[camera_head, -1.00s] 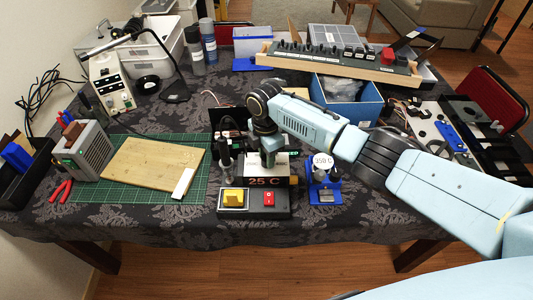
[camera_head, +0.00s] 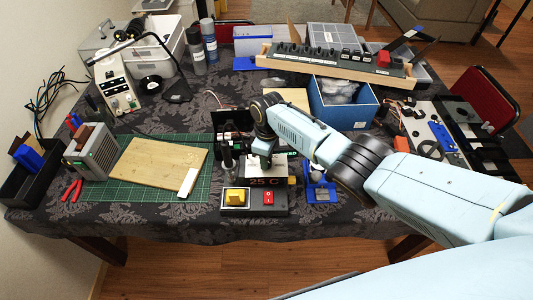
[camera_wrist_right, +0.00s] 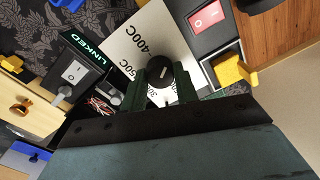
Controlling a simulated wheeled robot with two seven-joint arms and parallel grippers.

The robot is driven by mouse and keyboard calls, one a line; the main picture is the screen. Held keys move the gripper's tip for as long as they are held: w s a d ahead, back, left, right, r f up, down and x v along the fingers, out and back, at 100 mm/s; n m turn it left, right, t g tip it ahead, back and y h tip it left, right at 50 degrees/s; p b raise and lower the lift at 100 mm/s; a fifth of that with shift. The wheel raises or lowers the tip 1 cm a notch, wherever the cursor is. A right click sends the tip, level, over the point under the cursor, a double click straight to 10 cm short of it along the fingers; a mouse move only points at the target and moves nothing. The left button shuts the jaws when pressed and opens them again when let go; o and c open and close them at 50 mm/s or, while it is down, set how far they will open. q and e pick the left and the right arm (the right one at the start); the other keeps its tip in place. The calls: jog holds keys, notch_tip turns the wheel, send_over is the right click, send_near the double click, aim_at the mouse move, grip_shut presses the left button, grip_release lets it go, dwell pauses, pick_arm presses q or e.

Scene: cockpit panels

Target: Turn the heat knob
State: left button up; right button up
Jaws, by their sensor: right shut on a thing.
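The heat knob (camera_wrist_right: 160,73) is round and black with a white pointer line. In the right wrist view it sits on a pale dial plate (camera_wrist_right: 145,38) with printed temperature marks such as 400C. My right gripper (camera_wrist_right: 160,88) is shut on the knob, one dark green finger at each side. In the head view my right gripper (camera_head: 264,161) points down behind the display (camera_head: 264,182), which reads 25 C; the knob itself is hidden there. My left gripper is not in view.
In front are a red rocker switch (camera_head: 268,198) and a yellow block (camera_head: 235,197). A blue stand (camera_head: 321,190) is close on the right, partly under my arm. A wooden board (camera_head: 158,163) lies on the green mat to the left. A blue bin (camera_head: 346,112) stands behind.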

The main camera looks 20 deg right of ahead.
jog(key=m+p, duration=0.2)
jog(key=m, duration=0.4)
jog(key=shift+r+m, duration=0.1)
jog(key=shift+m, duration=0.2)
jog(key=m+p, duration=0.1)
jog(key=m, duration=0.5)
jog(key=shift+p, duration=0.35)
jog(key=shift+t, duration=0.3)
jog(key=o, duration=1)
